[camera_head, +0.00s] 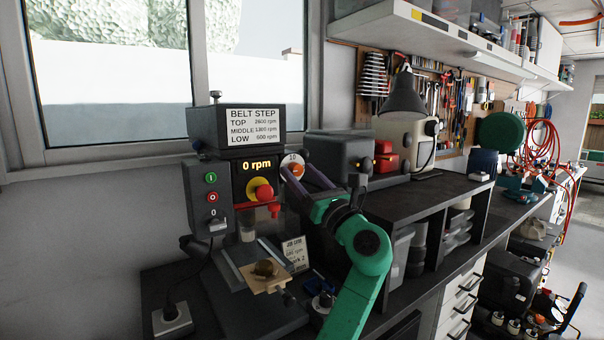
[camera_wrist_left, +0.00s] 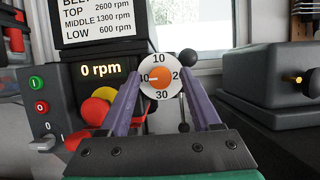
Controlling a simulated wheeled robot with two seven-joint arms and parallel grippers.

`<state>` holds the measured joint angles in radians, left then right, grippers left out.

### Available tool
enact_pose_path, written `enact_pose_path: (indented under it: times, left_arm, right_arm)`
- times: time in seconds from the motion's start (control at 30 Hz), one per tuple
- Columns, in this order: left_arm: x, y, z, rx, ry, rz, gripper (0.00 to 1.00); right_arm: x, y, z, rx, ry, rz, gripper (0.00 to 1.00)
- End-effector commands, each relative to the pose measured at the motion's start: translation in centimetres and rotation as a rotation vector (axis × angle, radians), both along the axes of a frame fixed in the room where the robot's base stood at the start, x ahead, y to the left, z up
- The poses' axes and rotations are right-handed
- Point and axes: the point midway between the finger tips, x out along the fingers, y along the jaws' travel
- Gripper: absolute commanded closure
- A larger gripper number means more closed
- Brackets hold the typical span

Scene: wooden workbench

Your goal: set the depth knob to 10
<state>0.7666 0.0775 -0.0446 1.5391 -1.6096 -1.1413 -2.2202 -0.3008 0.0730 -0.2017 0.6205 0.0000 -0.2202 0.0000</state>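The depth knob is an orange knob (camera_wrist_left: 160,77) at the centre of a white dial (camera_wrist_left: 161,62) marked 10 at the top, 20 right, 30 bottom and 40 left. A pale mark on the knob points left, toward 40. The dial also shows on the drill press side in the head view (camera_head: 292,158). My left gripper (camera_wrist_left: 160,83) has its two purple fingers spread on either side of the dial, with visible gaps to the orange knob. In the head view the left gripper (camera_head: 291,177) reaches the dial from the lower right. My right gripper is out of view.
The drill press's red and yellow stop button (camera_head: 260,190) and red lever end (camera_head: 274,209) are close left of the fingers. A display (camera_head: 257,165) reads 0 rpm. A wooden workpiece (camera_head: 265,277) lies below. A grey toolbox (camera_wrist_left: 270,75) stands right.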

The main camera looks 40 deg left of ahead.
Motion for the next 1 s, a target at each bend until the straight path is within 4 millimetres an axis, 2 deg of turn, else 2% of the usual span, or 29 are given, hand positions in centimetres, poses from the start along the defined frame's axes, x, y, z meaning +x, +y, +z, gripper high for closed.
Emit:
enact_pose_path:
  times: [0.03, 0.13, 0.17, 0.57, 1.0]
  left_arm:
    - [0.0, 0.0, 0.0, 0.0, 0.0, 0.0, 0.57]
    - [0.0, 0.0, 0.0, 0.0, 0.0, 0.0, 0.95]
    - [0.0, 0.0, 0.0, 0.0, 0.0, 0.0, 1.0]
    - [0.1, -0.1, -0.1, -0.013, -0.044, 0.001, 1.0]
    - [0.2, -0.2, -0.1, -0.102, -0.344, 0.001, 1.0]
  right_arm:
    - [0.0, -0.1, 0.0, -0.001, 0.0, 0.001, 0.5]
    - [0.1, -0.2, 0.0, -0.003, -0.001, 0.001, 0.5]
    - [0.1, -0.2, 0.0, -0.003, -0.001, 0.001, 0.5]
    - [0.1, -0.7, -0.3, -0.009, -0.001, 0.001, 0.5]
    - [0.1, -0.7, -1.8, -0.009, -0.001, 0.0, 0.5]
